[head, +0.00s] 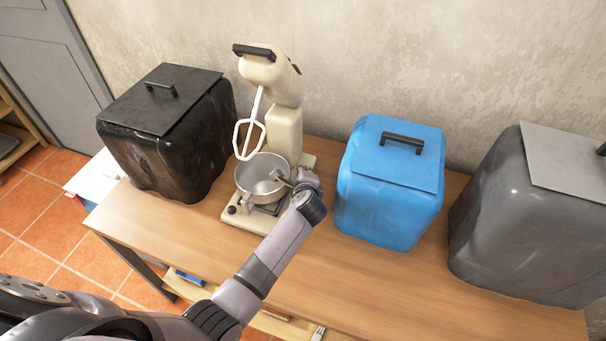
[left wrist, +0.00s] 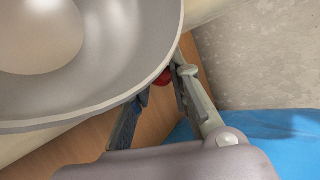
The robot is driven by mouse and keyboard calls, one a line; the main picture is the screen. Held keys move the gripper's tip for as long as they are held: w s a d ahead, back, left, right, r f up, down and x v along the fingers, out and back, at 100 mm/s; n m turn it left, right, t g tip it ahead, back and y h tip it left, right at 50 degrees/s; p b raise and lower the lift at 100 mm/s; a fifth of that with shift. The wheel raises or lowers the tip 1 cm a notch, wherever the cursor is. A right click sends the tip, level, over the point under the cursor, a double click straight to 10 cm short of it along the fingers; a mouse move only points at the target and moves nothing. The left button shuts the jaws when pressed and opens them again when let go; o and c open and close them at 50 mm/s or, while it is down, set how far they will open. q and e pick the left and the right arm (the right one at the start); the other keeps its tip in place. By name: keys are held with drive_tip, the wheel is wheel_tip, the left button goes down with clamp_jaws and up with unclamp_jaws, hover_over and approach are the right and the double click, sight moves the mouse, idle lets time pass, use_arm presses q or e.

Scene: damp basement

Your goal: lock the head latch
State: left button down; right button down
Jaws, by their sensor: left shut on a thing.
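A cream stand mixer (head: 287,133) stands on the wooden table. Its head (head: 272,72) is tilted up, with a black handle on top and a white beater (head: 248,135) hanging from it. A steel bowl (head: 262,176) sits on its base; it also fills the upper left of the left wrist view (left wrist: 100,85). My left gripper (head: 290,182) is at the mixer's right side, beside the bowl. In the left wrist view its fingers (left wrist: 163,88) close around a red knob (left wrist: 163,77), mostly hidden; I take it for the head latch. My right gripper is not in view.
A black bin (head: 160,125) stands left of the mixer. A blue bin (head: 388,195) stands close on the right, near my left gripper, and a grey bin (head: 510,220) is farther right. The wall is right behind. The table's front (head: 400,290) is clear.

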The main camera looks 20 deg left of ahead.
use_arm(q)
drive_tip(key=shift+s+t+b, duration=0.1)
drive_tip(key=shift+t+b, duration=0.4)
drive_tip(key=shift+b, duration=0.1)
drive_tip(key=c, duration=1.4)
unclamp_jaws()
drive_tip(key=shift+a+f, duration=0.1)
drive_tip(key=shift+f, duration=0.05)
drive_tip(key=shift+s, duration=0.1)
drive_tip(key=v, duration=1.2)
